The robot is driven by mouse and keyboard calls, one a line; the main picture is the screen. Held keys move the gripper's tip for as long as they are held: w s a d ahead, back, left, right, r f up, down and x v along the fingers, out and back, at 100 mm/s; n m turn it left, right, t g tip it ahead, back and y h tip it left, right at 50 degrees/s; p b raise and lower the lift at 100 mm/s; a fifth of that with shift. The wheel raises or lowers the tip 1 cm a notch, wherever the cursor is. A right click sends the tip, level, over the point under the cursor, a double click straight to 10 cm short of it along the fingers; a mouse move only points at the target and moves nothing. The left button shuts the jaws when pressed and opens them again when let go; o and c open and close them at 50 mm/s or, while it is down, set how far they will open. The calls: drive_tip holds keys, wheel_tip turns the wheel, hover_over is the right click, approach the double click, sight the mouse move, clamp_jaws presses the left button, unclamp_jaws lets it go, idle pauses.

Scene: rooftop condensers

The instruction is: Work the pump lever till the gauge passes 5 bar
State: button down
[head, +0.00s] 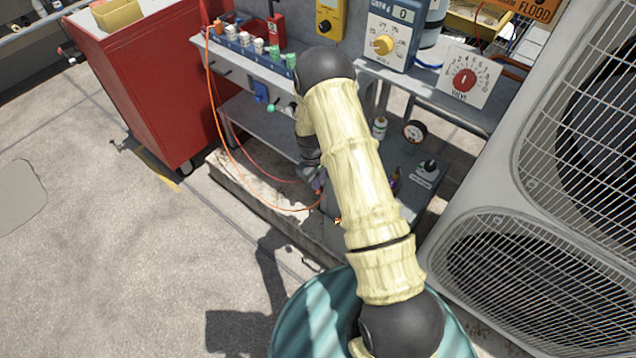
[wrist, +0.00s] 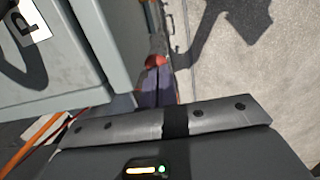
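The gauge (head: 414,130) has a small round white dial and stands behind my arm in the head view; its needle is too small to read. The grey pump housing (head: 345,235) is largely hidden by my arm. My gripper (wrist: 160,78) points down beside a grey casing in the wrist view, its purple fingers close together with a narrow dark gap. A red piece (wrist: 155,61), possibly the lever's end, shows at the fingertips, with a greyish bar beyond it. Whether the fingers grip it cannot be told. In the head view my arm hides most of the gripper and lever.
A grey workbench (head: 245,62) carries valves, a yellow meter and a blue dial box (head: 393,35). A red cabinet (head: 150,85) stands left and a condenser (head: 530,270) right. Open concrete lies at left.

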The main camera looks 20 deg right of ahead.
drive_tip(key=shift+w+a+r, duration=0.25)
drive_tip(key=shift+w+a, duration=0.2)
drive_tip(key=shift+w, duration=0.2)
drive_tip(key=shift+w+a+r, duration=0.25)
drive_tip(key=shift+w+a, duration=0.2)
drive_tip(key=shift+w, duration=0.15)
wheel_tip(320, 180, up, 17)
drive_tip(key=w+a+p, duration=0.1)
drive_tip(key=shift+w+r, duration=0.15)
drive_tip(key=shift+r, duration=0.05)
idle(0.3)
